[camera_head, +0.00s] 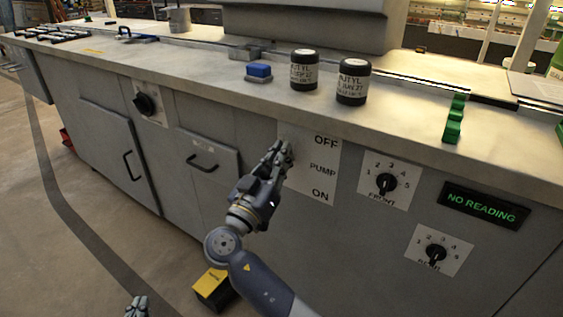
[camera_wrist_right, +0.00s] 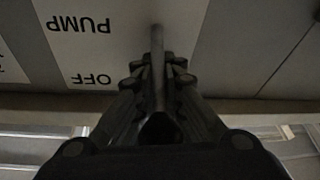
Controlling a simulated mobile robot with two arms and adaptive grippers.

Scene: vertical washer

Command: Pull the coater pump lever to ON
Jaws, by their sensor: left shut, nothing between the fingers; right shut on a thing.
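The white pump panel (camera_head: 317,183) on the cabinet front reads OFF at top, PUMP in the middle and ON at the bottom. My right gripper (camera_head: 277,155) is at the panel's left side, at about the height between OFF and PUMP. It is shut on the pump lever, which the gripper hides in the head view. My left gripper (camera_head: 137,308) is low at the bottom edge, away from the cabinet, shut and empty.
FRONT (camera_head: 387,184) and lower (camera_head: 436,252) dials and a NO READING display (camera_head: 482,206) sit right of the panel. Two dark jars (camera_head: 304,72) (camera_head: 353,82) and a blue block (camera_head: 258,72) stand on the counter above. A yellow-black box (camera_head: 213,289) lies on the floor.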

